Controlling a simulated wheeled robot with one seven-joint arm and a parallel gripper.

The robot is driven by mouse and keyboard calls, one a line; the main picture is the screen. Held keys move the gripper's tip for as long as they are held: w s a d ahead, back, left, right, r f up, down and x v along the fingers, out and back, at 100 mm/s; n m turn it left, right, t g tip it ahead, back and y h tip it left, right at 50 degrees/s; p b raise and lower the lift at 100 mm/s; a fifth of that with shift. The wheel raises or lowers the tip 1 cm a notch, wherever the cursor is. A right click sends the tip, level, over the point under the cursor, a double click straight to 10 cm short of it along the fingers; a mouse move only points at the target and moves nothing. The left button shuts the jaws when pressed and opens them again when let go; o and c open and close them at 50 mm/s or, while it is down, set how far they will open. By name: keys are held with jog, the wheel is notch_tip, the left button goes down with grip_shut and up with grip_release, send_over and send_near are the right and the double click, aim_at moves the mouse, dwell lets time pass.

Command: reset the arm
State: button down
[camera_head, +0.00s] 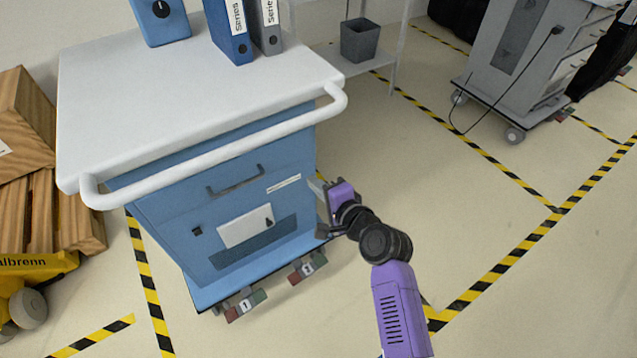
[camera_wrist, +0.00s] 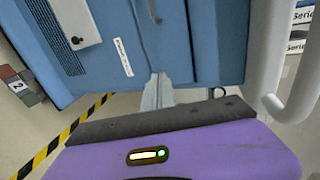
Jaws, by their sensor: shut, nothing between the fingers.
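My purple and black arm reaches up from the bottom right in the head view. My gripper (camera_head: 317,187) is at the right side of the blue cart (camera_head: 165,215), close to its front right edge. In the wrist view my gripper (camera_wrist: 157,80) shows its grey fingers together and empty, with the blue cart front (camera_wrist: 205,40) beyond them. From these views I cannot tell whether the fingertips touch the cart.
The cart has a white top (camera_head: 130,90) and a white push handle (camera_head: 225,150). Binders (camera_head: 228,30) stand on it. Wooden crates (camera_head: 40,215) are at the left. A grey cart (camera_head: 515,55) stands at the back right. Floor (camera_head: 470,215) at the right is clear.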

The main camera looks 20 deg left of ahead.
jog(key=shift+s+d+r, duration=0.15)
jog(key=shift+s+d, duration=0.15)
jog(key=shift+d, duration=0.05)
notch_tip(320, 180, up, 5)
jog(key=w+d+n+t, duration=0.2)
jog(key=d+t, duration=0.1)
jog(key=s+d+r+n+t+h+p, duration=0.1)
jog(key=s+d+n+t+h+p, duration=0.3)
jog(key=s+d, duration=1.2)
jog(key=s+d+r+h, duration=0.2)
jog(key=s+d, duration=0.3)
jog(key=s, duration=0.4)
jog(key=s+d+r+n+g+h+p, duration=0.1)
jog(key=s+d+r, duration=0.3)
jog(key=s, duration=0.6)
jog(key=s+d+r+n+h+p, duration=0.1)
jog(key=s+d+h, duration=0.3)
jog(key=s, duration=0.6)
jog(key=d+r, duration=0.1)
jog(key=d, duration=0.1)
jog(key=shift+d+r, duration=0.35)
jog(key=shift+r, duration=0.05)
